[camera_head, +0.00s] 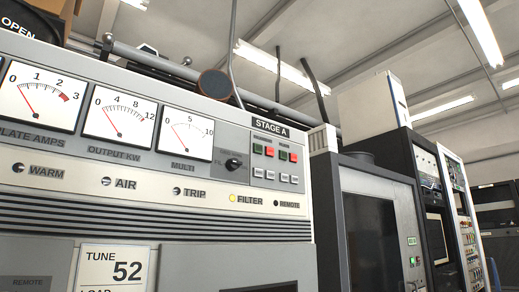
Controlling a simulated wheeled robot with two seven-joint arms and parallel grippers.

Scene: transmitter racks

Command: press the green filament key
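The panel marked STAGE A (230,170) fills the left and middle of the head view. Below its label is a small key group with two green-and-red pairs. The left pair has a green key (258,149) beside a red key (270,152). The right pair has another green key (283,155) beside a red key (294,157). The tiny labels above them are too small to read, so I cannot tell which green key is the filament one. Nothing covers the keys. Neither of my grippers is in view.
Three meters (120,114) line the panel's upper left. A dark cabinet (372,228) and more racks stand at right.

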